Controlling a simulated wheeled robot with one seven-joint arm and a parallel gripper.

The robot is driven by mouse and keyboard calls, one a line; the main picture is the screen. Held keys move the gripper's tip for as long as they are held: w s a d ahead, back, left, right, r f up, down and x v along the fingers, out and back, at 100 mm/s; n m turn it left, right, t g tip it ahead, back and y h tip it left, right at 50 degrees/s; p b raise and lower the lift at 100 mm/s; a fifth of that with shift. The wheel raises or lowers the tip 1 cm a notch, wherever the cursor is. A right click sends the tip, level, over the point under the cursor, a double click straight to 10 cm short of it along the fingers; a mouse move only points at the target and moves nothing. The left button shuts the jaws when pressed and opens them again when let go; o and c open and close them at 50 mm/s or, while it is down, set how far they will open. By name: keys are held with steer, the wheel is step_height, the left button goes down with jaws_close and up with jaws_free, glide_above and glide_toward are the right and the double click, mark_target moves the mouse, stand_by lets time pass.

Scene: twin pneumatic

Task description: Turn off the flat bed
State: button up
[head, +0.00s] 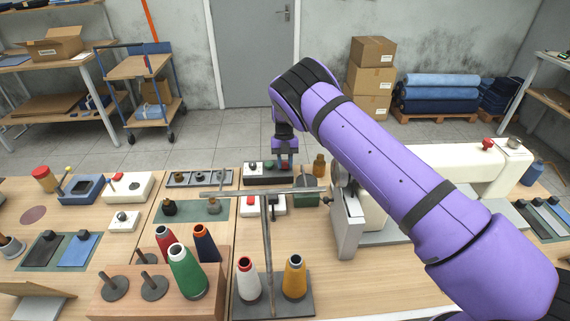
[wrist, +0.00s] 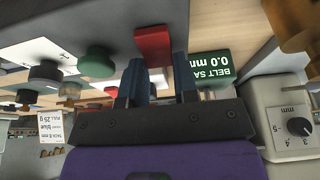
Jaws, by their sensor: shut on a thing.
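My gripper (head: 284,163) is over the box's right part. In the wrist view my gripper (wrist: 160,68) has its two dark fingers shut on a red block-shaped control (wrist: 152,42) standing out from the box. A green knob (wrist: 97,62) is beside it. A white sewing machine (head: 470,165) stands at the right, partly hidden behind my arm; a red button (head: 488,145) is on its top.
A metal T-shaped stand (head: 266,240) rises in front of the box. Thread cones, including a green one (head: 187,272), stand nearer. In the wrist view a dial (wrist: 299,127) is at right.

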mark_target(284, 162)
stand_by(0.3)
steer(key=o, duration=0.9)
steer(key=shift+r, duration=0.1)
steer(key=v, duration=1)
steer(key=shift+w+r, duration=0.25)
